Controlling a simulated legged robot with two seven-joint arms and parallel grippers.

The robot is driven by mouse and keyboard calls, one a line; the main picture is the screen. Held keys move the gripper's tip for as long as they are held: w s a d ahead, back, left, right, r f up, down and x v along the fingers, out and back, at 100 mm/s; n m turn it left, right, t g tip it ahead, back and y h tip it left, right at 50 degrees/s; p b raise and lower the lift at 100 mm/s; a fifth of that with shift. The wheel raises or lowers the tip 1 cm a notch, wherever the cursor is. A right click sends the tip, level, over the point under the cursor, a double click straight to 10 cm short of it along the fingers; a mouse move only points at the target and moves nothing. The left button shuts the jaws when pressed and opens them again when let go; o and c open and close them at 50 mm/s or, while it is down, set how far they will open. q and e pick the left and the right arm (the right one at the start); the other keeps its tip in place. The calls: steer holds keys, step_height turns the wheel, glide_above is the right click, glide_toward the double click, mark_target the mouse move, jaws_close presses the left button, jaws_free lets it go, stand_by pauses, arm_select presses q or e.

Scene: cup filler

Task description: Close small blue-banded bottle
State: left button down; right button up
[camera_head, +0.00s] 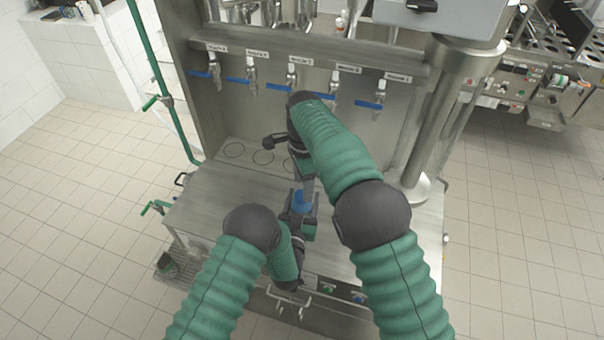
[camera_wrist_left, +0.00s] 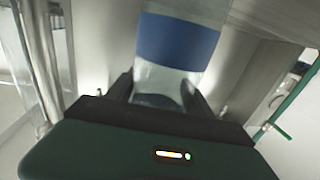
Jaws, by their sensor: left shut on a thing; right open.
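The small blue-banded bottle (camera_head: 302,198) is in front of the dispenser, above the steel counter. In the left wrist view, the clear bottle with its wide blue band (camera_wrist_left: 178,42) stands between two dark fingers. My left gripper (camera_head: 299,212) is shut on it, below the band; the left gripper also shows in the left wrist view (camera_wrist_left: 158,95). My right gripper (camera_head: 286,150) is open, just beyond and above the bottle in the head view, partly hidden by its own green arm. The bottle's top is hidden, so I cannot tell whether a cap is on it.
A row of labelled taps with blue levers (camera_head: 290,83) lines the steel back panel. Ring marks (camera_head: 234,150) lie on the counter (camera_head: 215,197) below them. A thick steel column (camera_head: 440,110) stands at right. The counter's left part is clear.

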steer(key=n, duration=0.6)
steer(key=shift+r+n, duration=0.15)
steer(key=shift+n, duration=0.25)
steer(key=n, duration=0.3)
steer(key=shift+a+r+n, duration=0.1)
steer(key=shift+n, duration=0.2)
steer(key=n, duration=0.6)
steer(key=shift+r, duration=0.2)
steer(key=n, duration=0.3)
steer(key=shift+a+r+n, duration=0.1)
steer(key=shift+r+n, duration=0.05)
steer(key=shift+n, duration=0.15)
steer(key=n, duration=0.6)
steer(key=shift+w+r, duration=0.1)
steer(key=shift+r, duration=0.2)
steer(key=n, duration=0.3)
steer(key=shift+w+r+n, duration=0.1)
steer(key=shift+r+n, duration=0.1)
steer(key=shift+n, duration=0.1)
steer(key=n, duration=0.5)
steer(key=shift+w+r, duration=0.1)
steer(key=shift+r, duration=0.2)
steer(key=n, duration=0.3)
steer(key=shift+r, duration=0.2)
